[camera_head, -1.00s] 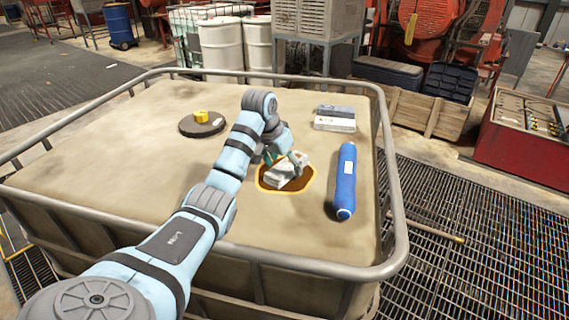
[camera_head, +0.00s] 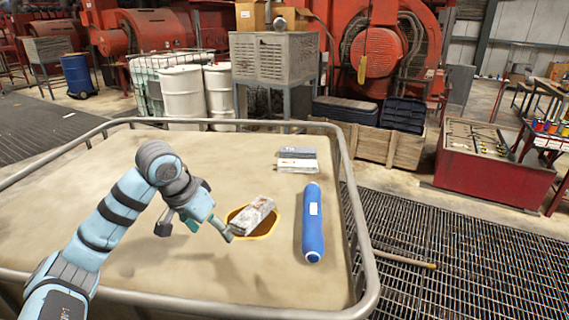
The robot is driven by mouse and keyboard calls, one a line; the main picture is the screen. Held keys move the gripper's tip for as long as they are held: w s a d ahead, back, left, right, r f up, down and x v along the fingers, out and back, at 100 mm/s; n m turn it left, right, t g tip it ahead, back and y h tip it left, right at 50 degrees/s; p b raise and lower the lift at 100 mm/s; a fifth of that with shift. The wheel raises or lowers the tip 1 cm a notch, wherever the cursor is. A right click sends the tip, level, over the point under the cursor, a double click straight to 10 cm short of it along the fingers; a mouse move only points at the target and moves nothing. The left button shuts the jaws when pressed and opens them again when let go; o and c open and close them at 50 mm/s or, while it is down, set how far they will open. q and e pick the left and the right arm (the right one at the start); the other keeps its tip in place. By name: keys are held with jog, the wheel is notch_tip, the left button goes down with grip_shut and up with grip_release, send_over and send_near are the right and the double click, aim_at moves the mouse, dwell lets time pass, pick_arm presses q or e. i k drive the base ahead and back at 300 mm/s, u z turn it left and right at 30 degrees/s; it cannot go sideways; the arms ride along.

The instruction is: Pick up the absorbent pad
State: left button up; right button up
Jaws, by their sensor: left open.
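A crumpled grey-white slab, which looks like the absorbent pad (camera_head: 254,214), lies tilted over a dark brown hole or patch with a yellow rim (camera_head: 270,230) on the tan tank top. My left gripper (camera_head: 196,230) is open and empty, just left of the pad, with its fingers spread low over the tan surface. Its right fingertip is close to the pad's near left end; I cannot tell whether they touch. My right gripper is not in view.
A blue cylinder (camera_head: 312,222) lies right of the pad. A white box (camera_head: 297,166) and a grey one (camera_head: 297,153) lie behind. A grey metal rail (camera_head: 345,165) runs around the tan top (camera_head: 200,290). The near middle is clear.

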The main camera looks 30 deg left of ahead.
aim_at(253, 214)
jog(key=k, duration=1)
